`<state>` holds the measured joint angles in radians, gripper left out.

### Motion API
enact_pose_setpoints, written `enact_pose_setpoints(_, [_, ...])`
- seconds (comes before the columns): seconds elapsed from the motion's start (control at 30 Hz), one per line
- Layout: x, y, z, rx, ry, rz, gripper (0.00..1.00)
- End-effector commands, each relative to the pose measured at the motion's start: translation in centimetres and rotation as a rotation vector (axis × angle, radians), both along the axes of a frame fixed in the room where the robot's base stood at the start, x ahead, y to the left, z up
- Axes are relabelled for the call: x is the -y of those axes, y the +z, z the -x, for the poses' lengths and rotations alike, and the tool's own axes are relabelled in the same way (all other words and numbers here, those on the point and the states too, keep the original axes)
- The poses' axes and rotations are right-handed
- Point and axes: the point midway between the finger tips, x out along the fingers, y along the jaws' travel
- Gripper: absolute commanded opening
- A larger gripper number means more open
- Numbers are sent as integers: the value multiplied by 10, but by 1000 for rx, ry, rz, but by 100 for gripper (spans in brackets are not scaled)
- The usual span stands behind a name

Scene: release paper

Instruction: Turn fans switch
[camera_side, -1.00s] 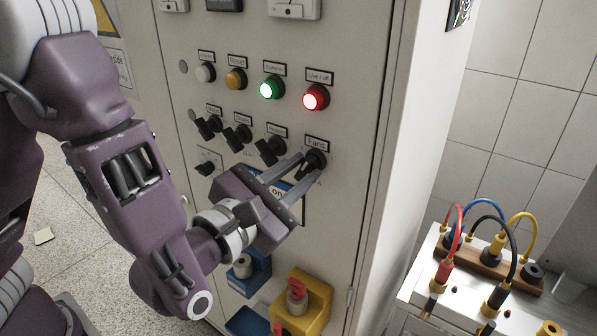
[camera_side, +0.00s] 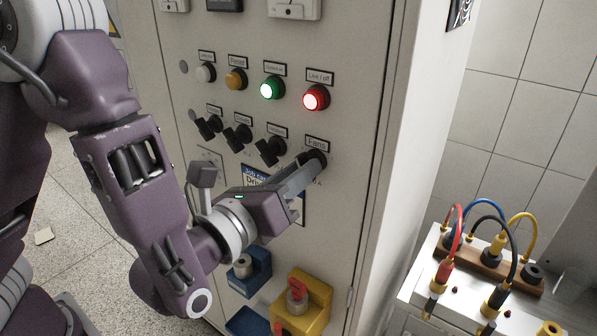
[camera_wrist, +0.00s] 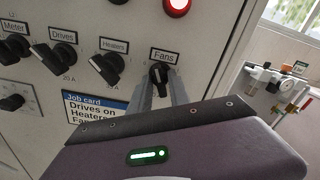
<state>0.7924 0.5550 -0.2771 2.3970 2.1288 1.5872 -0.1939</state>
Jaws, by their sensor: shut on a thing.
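The fans switch (camera_side: 316,157) is a black rotary knob under the "Fans" label on the cabinet front, at the right end of a row of similar knobs. My gripper (camera_side: 312,166) is shut on it, and its fingers hide much of the knob in the side view. In the wrist view the fans switch (camera_wrist: 159,72) shows between the two grey fingers, under its label. My gripper is rolled, with one finger in front of the other in the side view.
Other black knobs, such as the heaters knob (camera_side: 270,151), stand close to the left. A green lamp (camera_side: 271,87) and a red lamp (camera_side: 316,97) are lit above. A job card (camera_wrist: 92,108) is below the knobs. A bench with coloured cables (camera_side: 470,270) stands right.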

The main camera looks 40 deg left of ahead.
Motion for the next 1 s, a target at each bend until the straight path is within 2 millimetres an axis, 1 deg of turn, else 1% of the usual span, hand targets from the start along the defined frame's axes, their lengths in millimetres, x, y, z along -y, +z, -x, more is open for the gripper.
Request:
enact_pose_setpoints(0.2, [0, -2, 0, -8, 0, 159, 0])
enact_pose_setpoints(0.5, [0, -2, 1, -7, -1, 303, 0])
enact_pose_setpoints(0.7, [0, -2, 1, -7, -1, 343, 0])
enact_pose_setpoints(1.0, [0, -2, 1, -8, -1, 355, 0])
